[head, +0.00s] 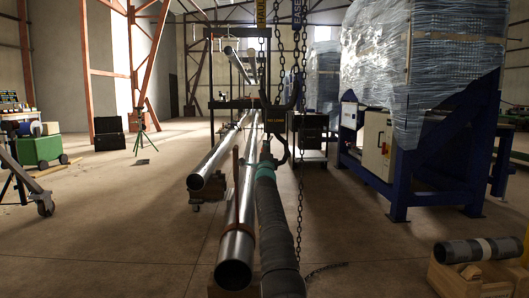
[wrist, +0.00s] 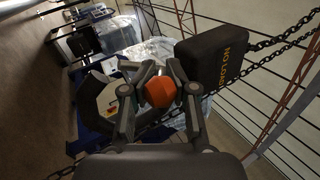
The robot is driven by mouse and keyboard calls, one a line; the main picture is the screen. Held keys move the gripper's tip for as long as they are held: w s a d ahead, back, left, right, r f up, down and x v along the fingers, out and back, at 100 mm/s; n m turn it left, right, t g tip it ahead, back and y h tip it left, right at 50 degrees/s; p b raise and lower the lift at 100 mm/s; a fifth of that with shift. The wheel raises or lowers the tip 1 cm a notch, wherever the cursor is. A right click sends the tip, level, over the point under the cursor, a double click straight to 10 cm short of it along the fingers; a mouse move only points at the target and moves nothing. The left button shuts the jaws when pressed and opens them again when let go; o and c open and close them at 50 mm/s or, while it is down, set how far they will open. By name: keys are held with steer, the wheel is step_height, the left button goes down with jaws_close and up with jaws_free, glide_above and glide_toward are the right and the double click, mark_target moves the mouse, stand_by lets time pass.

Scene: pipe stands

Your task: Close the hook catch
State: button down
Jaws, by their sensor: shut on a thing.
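In the head view, a dark hook block (head: 274,118) with yellow lettering hangs on chains, with a dark hook under it. My gripper (head: 268,164) is at the hook, at the end of my dark arm, and partly covers it. In the wrist view, the two fingers of my gripper (wrist: 160,90) are shut on a rounded orange piece (wrist: 160,92), which seems to belong to the hook catch. The block (wrist: 213,54) stands just right of the fingers. The catch's hinge and the hook's mouth are hidden, so I cannot tell the catch's angle.
A steel pipe (head: 234,262) with a brown strap lies close in front, left of my arm. Another pipe (head: 207,170) lies behind it. A chain (head: 300,200) hangs just right of the hook. A blue frame (head: 400,180) with a wrapped load stands right.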

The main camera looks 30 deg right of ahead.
steer(key=shift+f, duration=0.45)
steer(key=shift+w+a+r+n, duration=0.1)
steer(key=shift+a+n, duration=0.1)
steer(key=shift+n, duration=0.1)
steer(key=c, duration=1.1)
jaws_free()
steer(key=shift+a+y, duration=0.1)
steer(key=shift+y, duration=0.2)
steer(key=shift+r, duration=0.1)
steer(key=shift+r, duration=0.1)
